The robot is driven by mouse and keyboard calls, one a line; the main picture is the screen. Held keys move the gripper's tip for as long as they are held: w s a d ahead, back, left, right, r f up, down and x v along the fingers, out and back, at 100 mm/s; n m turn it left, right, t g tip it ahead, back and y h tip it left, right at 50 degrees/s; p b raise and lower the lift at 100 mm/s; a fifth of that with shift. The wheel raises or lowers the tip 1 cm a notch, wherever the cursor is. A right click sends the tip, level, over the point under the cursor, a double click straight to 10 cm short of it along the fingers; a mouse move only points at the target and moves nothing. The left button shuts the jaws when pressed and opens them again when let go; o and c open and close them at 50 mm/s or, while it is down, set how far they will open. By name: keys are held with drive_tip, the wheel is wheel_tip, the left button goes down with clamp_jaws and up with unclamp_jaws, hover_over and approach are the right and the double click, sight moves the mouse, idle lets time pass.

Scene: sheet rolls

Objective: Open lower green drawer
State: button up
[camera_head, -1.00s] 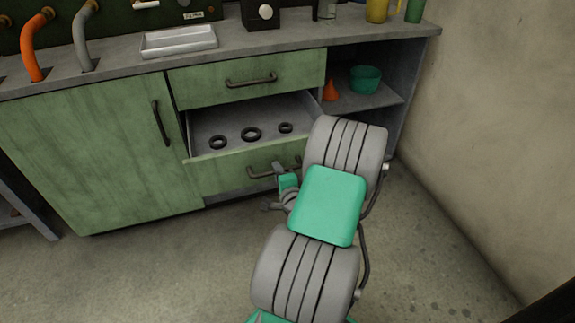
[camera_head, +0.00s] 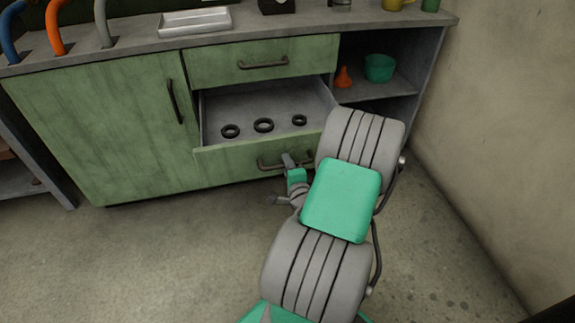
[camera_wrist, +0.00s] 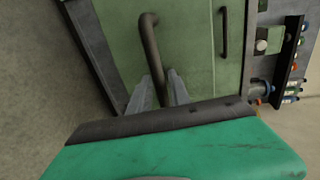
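The lower green drawer (camera_head: 225,168) stands pulled out below the upper drawer, its grey inside showing. Its dark bar handle (camera_head: 268,166) is on the front and also shows in the wrist view (camera_wrist: 149,45). My gripper (camera_head: 288,160) is at this handle. In the wrist view my two grey fingertips (camera_wrist: 166,88) lie close on either side of the bar and appear shut on it. My arm hides the drawer front's right end in the head view.
Several small black rings, one of them (camera_head: 263,125), lie in the drawer. The upper drawer (camera_head: 220,65) is shut. An open shelf at right holds a green bowl (camera_head: 380,68) and an orange funnel (camera_head: 343,78). The floor (camera_head: 160,250) in front of the cabinet is clear.

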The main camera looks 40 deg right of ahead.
drive_tip(key=shift+o, duration=1.1)
drive_tip(key=v, duration=0.7)
drive_tip(key=shift+s+r, duration=0.15)
drive_tip(key=shift+s, duration=0.2)
drive_tip(key=shift+a, duration=0.1)
